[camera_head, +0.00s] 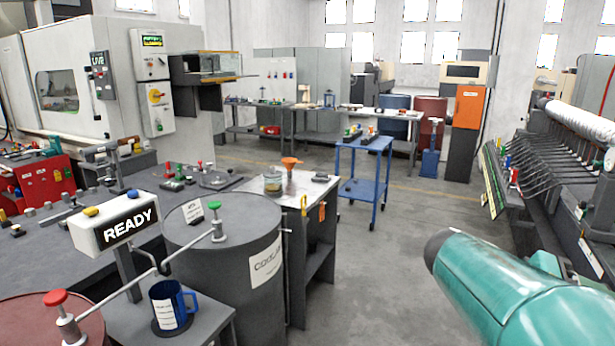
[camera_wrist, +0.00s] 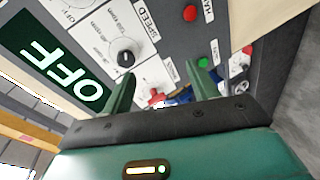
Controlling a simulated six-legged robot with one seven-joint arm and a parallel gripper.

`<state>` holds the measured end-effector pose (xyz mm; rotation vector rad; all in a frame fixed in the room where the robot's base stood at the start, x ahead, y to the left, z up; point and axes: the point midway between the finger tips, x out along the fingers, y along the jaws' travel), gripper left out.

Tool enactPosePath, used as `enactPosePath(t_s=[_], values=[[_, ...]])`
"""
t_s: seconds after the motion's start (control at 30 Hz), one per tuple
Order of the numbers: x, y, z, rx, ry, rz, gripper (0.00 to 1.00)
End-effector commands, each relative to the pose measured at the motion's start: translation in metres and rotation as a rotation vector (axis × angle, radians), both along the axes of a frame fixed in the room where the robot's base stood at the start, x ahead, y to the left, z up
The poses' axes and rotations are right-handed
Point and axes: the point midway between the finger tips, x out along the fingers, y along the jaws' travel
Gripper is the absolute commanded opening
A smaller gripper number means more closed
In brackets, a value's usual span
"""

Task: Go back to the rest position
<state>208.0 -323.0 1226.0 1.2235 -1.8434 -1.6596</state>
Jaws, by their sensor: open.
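My gripper (camera_wrist: 162,78) shows in the wrist view with its two green fingers apart. I see nothing held between them. Beyond the fingers is a control panel (camera_wrist: 160,48) with a dark knob under the word SPEED, a red button and a green button. A green sign reading OFF (camera_wrist: 62,62) is at its left. A small red and blue part shows between the fingers; I cannot tell whether anything touches it. In the head view my teal arm fills the lower right, and my gripper is out of the picture.
A grey barrel (camera_head: 224,262) and a red barrel (camera_head: 38,326) stand at the front left, with a READY sign (camera_head: 118,221) and a blue mug (camera_head: 186,299) nearby. A blue cart (camera_head: 362,187) stands in the middle. Open floor (camera_head: 400,250) lies right of the workbench.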

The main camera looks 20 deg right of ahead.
Motion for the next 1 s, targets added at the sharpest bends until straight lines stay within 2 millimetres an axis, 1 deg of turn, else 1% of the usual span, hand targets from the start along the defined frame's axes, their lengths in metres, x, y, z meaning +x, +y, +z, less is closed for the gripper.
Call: enactPosePath(t_s=[0.03, 0.07, 0.1, 0.17, 0.2, 0.27, 0.3, 0.37, 0.4, 0.47, 0.5, 0.6, 0.7, 0.73, 0.8, 0.97, 1.0], values=[[0.006, 0.019, -0.015, 0.101, -0.044, 0.067, 0.59], [0.010, 0.031, -0.026, 0.168, -0.069, 0.111, 0.59], [0.017, 0.049, -0.041, 0.259, -0.104, 0.172, 0.59], [0.027, 0.077, -0.061, 0.388, -0.157, 0.270, 0.59], [0.034, 0.097, -0.073, 0.469, -0.193, 0.337, 0.59], [0.044, 0.128, -0.089, 0.588, -0.248, 0.442, 0.59], [0.051, 0.151, -0.098, 0.661, -0.288, 0.515, 0.59], [0.060, 0.185, -0.109, 0.767, -0.348, 0.624, 0.59], [0.065, 0.209, -0.114, 0.833, -0.390, 0.696, 0.59], [0.071, 0.241, -0.118, 0.920, -0.452, 0.799, 0.59], [0.074, 0.261, -0.120, 0.970, -0.493, 0.861, 0.59], [0.078, 0.299, -0.119, 1.059, -0.573, 0.977, 0.59], [0.079, 0.318, -0.117, 1.104, -0.621, 1.037, 0.59], [0.080, 0.321, -0.117, 1.111, -0.630, 1.044, 0.59], [0.080, 0.324, -0.117, 1.118, -0.636, 1.053, 0.59], [0.080, 0.323, -0.117, 1.118, -0.636, 1.051, 0.59], [0.080, 0.323, -0.117, 1.118, -0.636, 1.051, 0.55]])
